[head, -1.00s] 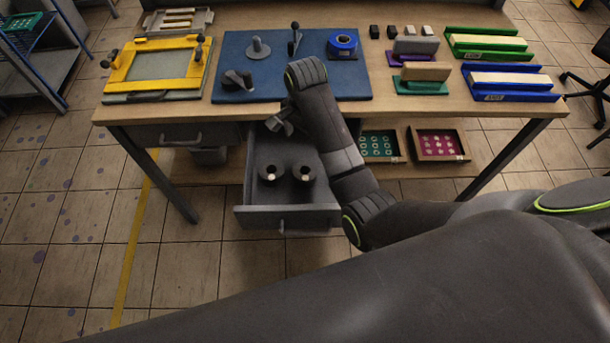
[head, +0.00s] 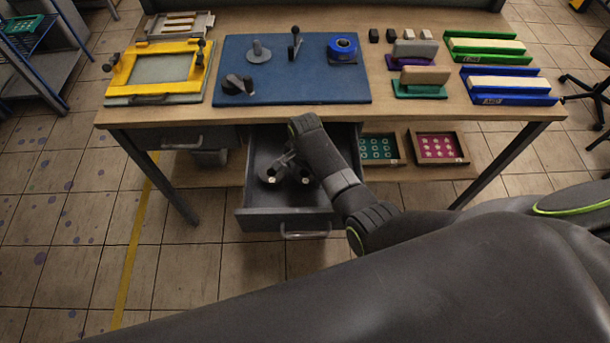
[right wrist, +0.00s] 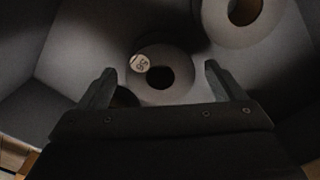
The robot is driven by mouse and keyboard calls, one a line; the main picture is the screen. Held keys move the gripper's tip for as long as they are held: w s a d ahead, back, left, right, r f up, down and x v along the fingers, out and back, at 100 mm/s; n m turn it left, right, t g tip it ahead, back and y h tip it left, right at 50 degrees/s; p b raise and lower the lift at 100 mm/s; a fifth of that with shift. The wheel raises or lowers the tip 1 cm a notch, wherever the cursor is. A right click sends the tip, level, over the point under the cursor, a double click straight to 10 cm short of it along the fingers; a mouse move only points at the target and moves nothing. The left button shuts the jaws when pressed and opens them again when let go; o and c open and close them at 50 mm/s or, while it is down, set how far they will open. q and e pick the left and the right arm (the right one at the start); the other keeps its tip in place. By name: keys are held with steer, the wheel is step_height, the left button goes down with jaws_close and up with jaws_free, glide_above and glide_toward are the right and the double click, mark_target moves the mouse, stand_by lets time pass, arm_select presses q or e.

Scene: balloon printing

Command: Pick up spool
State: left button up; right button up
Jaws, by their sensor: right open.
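Two dark spools stand in the open drawer (head: 268,221); in the head view the left spool (head: 268,181) and the right spool (head: 305,181) are partly hidden by my right gripper (head: 287,167). In the right wrist view, one grey spool (right wrist: 180,65) with a small round pale label and a dark centre hole lies ahead of and between the two fingertips. The other spool (right wrist: 222,30) is at the upper right, outside the jaws. The right gripper (right wrist: 160,80) is open and empty, low over the drawer. My left gripper is out of view.
The drawer hangs out under the workbench (head: 420,110), with walls around the spools. Two small trays, one teal-filled (head: 380,150) and one pink-filled (head: 438,148), sit on the lower shelf.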

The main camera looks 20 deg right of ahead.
steer(key=shift+f, duration=0.85)
steer(key=c, duration=1.1)
steer(key=shift+o, duration=0.2)
steer(key=shift+r, duration=0.1)
step_height(320, 180, up, 10)
steer(key=shift+f, duration=0.1)
